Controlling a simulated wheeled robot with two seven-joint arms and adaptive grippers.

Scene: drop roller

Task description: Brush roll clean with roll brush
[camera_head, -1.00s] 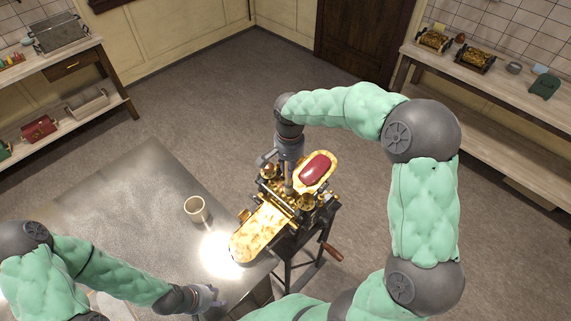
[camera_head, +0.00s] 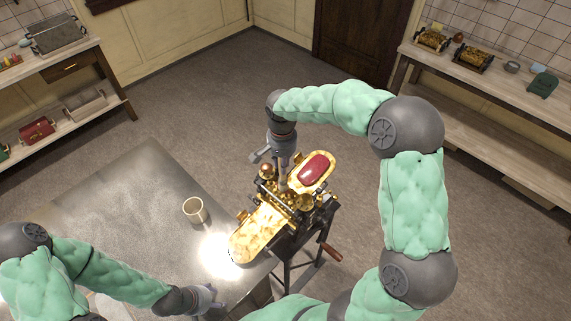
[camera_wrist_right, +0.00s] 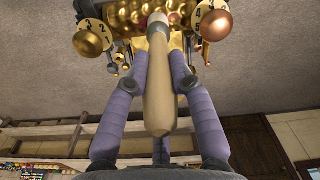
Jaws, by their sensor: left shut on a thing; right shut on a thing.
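The brass drop roller machine (camera_head: 258,236) stands at the table's right edge, with a gold plate toward me and a red slab (camera_head: 314,168) on its far plate. Its roll (camera_wrist_right: 180,14) shows at the top of the right wrist view. My right gripper (camera_head: 283,178) is over the machine, shut on the roll brush's pale wooden handle (camera_wrist_right: 159,95). The brush's head end is up at the roll; contact is unclear. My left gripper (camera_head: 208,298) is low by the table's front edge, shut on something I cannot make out.
A beige mug (camera_head: 195,210) stands on the metal table (camera_head: 120,205) left of the machine. A crank with a red handle (camera_head: 330,252) sticks out at the machine's right. Shelves stand along the walls; the table's left part is clear.

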